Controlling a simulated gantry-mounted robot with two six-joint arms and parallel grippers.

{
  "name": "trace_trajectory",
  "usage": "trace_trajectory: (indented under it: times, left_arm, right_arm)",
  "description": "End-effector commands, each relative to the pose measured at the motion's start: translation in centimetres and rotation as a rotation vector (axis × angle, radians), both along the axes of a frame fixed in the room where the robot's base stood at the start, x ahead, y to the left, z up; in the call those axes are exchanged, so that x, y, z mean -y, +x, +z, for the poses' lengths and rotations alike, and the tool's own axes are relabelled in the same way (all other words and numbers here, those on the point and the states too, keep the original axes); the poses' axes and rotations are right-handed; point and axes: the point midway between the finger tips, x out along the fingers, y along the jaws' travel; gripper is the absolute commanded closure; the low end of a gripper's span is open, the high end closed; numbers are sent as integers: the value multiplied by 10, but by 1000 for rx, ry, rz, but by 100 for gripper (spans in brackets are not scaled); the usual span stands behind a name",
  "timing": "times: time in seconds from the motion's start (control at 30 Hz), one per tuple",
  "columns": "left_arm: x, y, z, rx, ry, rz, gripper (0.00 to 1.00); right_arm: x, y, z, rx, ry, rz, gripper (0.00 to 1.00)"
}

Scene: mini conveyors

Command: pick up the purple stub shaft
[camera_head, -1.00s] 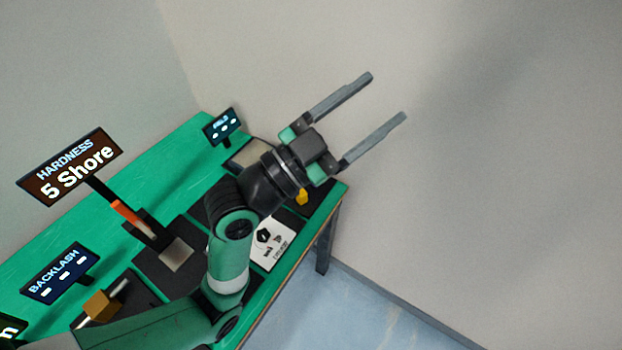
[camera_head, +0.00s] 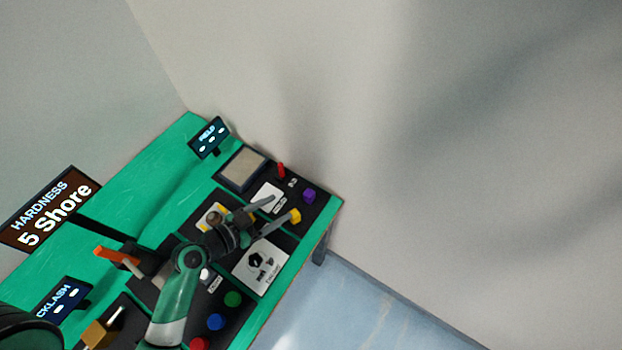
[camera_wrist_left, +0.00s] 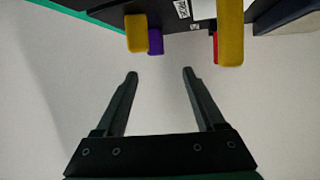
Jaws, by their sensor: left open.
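The purple stub shaft (camera_head: 308,194) stands on the dark panel near the right end of the green bench in the head view. It also shows in the left wrist view (camera_wrist_left: 155,42), partly hidden behind a yellow piece (camera_wrist_left: 136,33). My left gripper (camera_head: 281,207) is open and empty, with its fingers pointing toward the purple shaft but apart from it. In the left wrist view, its two fingertips (camera_wrist_left: 160,73) are spread, with the purple shaft beyond the gap between them. My right gripper is not in view.
A yellow piece (camera_head: 294,215) sits close to one finger and the purple shaft. A red piece (camera_head: 281,170) stands farther back, near a framed pale plate (camera_head: 241,170). Signs (camera_head: 209,137) line the bench's back. The bench's right edge is near.

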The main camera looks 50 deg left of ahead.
Motion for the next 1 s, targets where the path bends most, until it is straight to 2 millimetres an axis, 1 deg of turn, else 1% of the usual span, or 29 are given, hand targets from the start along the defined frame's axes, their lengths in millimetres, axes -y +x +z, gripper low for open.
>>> trace_trajectory:
  times: [0.07,0.33,0.43,0.57,0.67,0.83,0.9,1.0]
  left_arm:
    - [1,7,-2,1,1,-5,29]
    - [3,52,-21,3,2,-5,29]
    - [3,59,-24,2,3,-3,29]
    - [3,61,-25,2,2,-2,29]
    - [5,72,-31,3,1,-5,29]
    - [8,98,-44,3,2,-3,29]
    - [8,104,-47,3,3,-3,29]
    - [8,107,-47,2,2,-2,29]
  right_arm:
    - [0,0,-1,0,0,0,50]
    - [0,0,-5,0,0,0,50]
    - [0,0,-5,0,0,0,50]
    - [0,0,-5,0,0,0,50]
    - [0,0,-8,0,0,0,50]
    - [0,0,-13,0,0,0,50]
    - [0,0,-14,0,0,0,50]
    - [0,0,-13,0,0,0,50]
